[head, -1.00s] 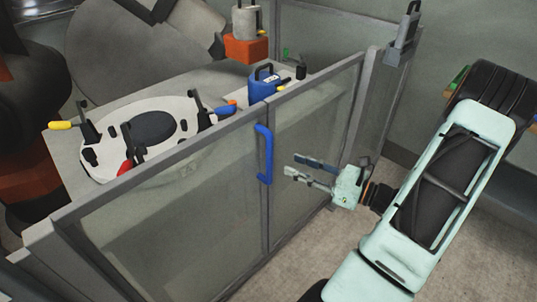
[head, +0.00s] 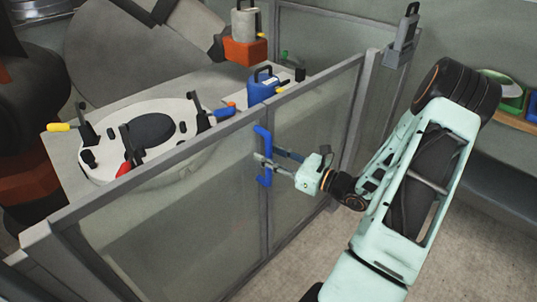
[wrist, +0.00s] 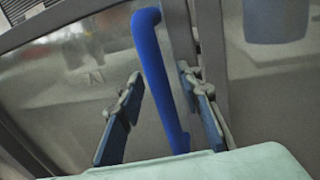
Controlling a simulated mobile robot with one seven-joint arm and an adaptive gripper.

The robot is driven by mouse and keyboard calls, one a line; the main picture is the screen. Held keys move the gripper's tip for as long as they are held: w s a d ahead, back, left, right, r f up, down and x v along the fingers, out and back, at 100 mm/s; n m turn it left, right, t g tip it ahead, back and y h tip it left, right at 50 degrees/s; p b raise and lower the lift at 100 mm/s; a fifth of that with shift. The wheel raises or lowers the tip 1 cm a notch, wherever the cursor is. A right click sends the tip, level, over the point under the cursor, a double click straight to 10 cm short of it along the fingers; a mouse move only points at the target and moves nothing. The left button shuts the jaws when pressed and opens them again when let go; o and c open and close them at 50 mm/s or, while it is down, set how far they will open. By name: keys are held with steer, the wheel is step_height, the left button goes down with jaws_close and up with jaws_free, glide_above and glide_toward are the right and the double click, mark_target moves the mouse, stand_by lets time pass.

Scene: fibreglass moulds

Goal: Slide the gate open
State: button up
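The gate is a grey-framed clear panel (head: 180,215) with a blue vertical handle (head: 264,142) on its upright frame bar. My gripper (head: 268,160) is at the handle's lower half, its fingers pointing left across it. In the wrist view the blue handle (wrist: 159,80) stands tilted between the two open fingers (wrist: 160,105).
Behind the gate, a table holds a white mould (head: 140,135) with clamps, a blue box (head: 263,86) and an orange block (head: 245,51). A grey latch-like device (head: 402,40) sits on the corner post. A shelf with a green bin (head: 508,95) is at the right.

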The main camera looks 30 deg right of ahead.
jaws_close()
stand_by(0.6)
